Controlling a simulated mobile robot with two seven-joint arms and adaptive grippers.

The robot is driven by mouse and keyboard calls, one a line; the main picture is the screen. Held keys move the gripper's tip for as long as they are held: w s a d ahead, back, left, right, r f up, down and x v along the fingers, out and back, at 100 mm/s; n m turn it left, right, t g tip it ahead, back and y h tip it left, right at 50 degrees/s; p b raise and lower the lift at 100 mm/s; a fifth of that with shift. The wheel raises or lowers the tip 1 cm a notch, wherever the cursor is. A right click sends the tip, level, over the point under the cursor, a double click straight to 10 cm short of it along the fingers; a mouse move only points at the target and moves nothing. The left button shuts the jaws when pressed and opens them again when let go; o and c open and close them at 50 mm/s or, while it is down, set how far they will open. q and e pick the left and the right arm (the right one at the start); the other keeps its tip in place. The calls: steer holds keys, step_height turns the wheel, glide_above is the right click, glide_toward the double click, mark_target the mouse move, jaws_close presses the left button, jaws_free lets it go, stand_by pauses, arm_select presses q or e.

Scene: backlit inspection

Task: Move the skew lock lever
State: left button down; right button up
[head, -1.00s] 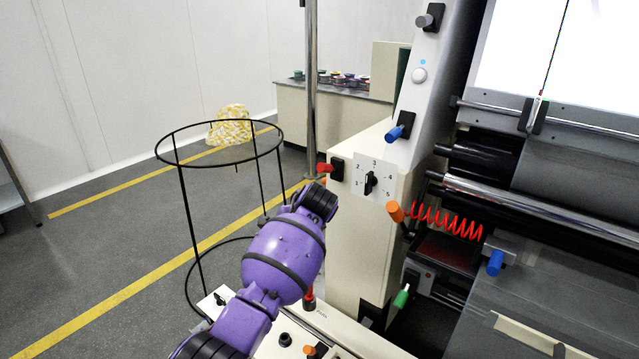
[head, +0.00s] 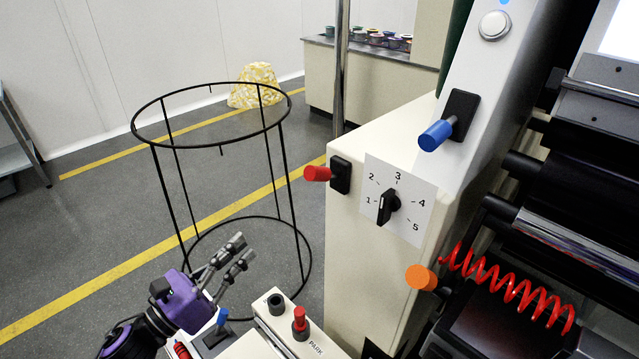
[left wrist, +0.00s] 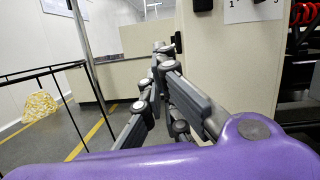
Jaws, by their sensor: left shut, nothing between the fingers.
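No lettering that I can read names the skew lock lever, so I cannot tell which lever it is. A red-knobbed lever (head: 318,174) sticks out left from the cream machine housing, beside a numbered dial (head: 388,207). A blue-knobbed lever (head: 437,134) sits higher on the grey upright, and an orange knob (head: 422,277) lower on the right. A red knob (head: 300,318) stands upright by the "PARK" label. My left gripper (head: 243,248) is shut and empty, left of the housing and below the red-knobbed lever. Its fingers also show in the left wrist view (left wrist: 166,56). My right gripper is not in view.
A black wire hoop stand (head: 284,185) is close behind my left gripper. A metal post (head: 341,70) rises beyond the housing. A red coil (head: 510,290) hangs at right. Another blue knob (head: 222,316) is beside my left gripper. Open floor lies at left.

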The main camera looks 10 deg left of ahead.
mark_target(324, 173)
arm_select(q)
steer(key=s+d+r+m+g+h, duration=0.1)
steer(key=s+d+r+m+h, duration=0.25)
steer(key=m+h, duration=0.2)
steer(key=w+d+r+y+p, duration=0.1)
steer(key=w+d+r+p, duration=0.3)
steer(key=w+d+r, duration=0.2)
steer(key=shift+w+d+r+g, duration=0.25)
steer(key=shift+w+d+g, duration=0.05)
steer(key=shift+w+d, duration=0.8)
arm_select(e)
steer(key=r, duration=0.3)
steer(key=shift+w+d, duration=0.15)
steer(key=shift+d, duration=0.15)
